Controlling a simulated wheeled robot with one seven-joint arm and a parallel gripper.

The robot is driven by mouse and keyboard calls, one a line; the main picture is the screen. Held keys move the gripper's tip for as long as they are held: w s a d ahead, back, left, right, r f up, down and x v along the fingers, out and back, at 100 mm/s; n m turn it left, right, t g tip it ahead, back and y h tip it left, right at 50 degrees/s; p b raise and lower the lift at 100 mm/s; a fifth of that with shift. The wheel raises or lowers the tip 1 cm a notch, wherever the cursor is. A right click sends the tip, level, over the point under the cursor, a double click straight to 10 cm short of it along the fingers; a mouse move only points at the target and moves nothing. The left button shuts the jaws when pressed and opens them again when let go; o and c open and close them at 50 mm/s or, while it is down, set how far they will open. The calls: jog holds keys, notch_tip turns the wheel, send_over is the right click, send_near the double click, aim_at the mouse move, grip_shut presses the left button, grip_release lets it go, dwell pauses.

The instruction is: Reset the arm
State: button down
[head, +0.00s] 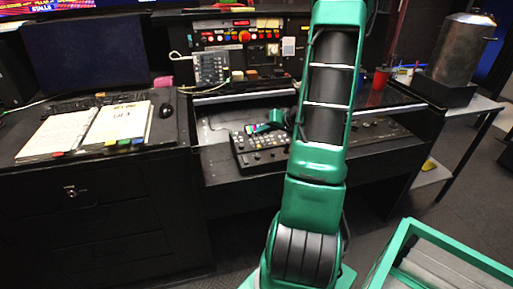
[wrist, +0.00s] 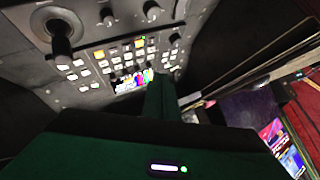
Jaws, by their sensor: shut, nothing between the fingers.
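My green arm rises through the middle of the head view and hides part of the desk behind it. My gripper (head: 270,126) shows small and partly hidden at the left of the arm, low over the far edge of a black button panel (head: 262,150). In the wrist view my gripper (wrist: 163,84) is a narrow green shape with its fingers together and nothing between them.
An open binder (head: 88,130), keyboard (head: 75,105) and dark monitor (head: 90,52) are at the left. A keypad phone (head: 211,69) stands behind the panel. A red cup (head: 380,79) and metal canister (head: 463,48) are at the right. A green-framed cart (head: 440,245) is at front right.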

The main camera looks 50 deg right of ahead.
dwell(0.5)
jog(key=s+a+r+n+g, duration=0.1)
jog(key=s+a+r+g, duration=0.15)
jog(key=a, duration=0.45)
jog(key=s+a+r+n+g, duration=0.2)
jog(key=s+a+g, duration=0.15)
jog(key=a, duration=0.45)
jog(key=s+a+r+g, duration=0.1)
jog(key=s+a+r, duration=0.1)
jog(key=s, duration=0.4)
jog(key=s+a+r+m+g, duration=0.1)
jog(key=s+a+r+g, duration=0.1)
jog(key=s+a, duration=0.2)
jog(key=s+a+r+g, duration=0.1)
jog(key=s+a, duration=0.3)
jog(key=s, duration=0.6)
jog(key=shift+r+m+g, duration=0.3)
jog(key=shift+r, duration=0.25)
jog(key=shift+w+a, duration=0.1)
jog(key=shift+w, duration=0.1)
jog(key=shift+w+f, duration=0.25)
jog(key=shift+w, duration=0.25)
